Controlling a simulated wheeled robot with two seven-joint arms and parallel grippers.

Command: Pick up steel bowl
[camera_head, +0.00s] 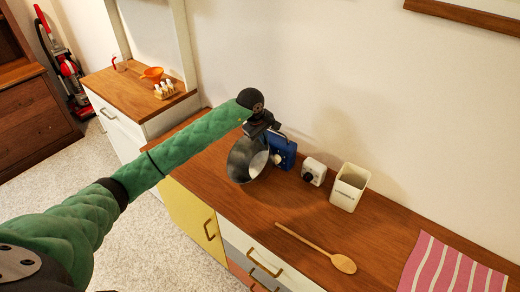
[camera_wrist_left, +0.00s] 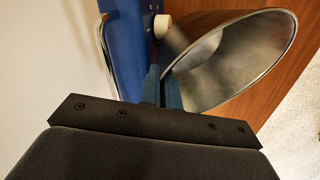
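The steel bowl (camera_head: 243,162) is at the left part of the wooden counter in the head view, strongly tilted with its opening turned sideways. I cannot tell whether its lower edge touches the counter. My left gripper (camera_head: 266,136) is above its rim. In the left wrist view, the bowl (camera_wrist_left: 238,55) spreads to the right of the fingers. The left gripper's fingers (camera_wrist_left: 163,88) are close together with the bowl's rim between them. My right gripper is not in view.
A blue box-like appliance (camera_head: 283,151) with a metal handle stands close beside the bowl. A white timer (camera_head: 314,171) and a cream canister (camera_head: 348,187) stand farther right. A wooden spoon (camera_head: 318,250) and a pink striped cloth (camera_head: 450,268) lie on the counter (camera_head: 390,225).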

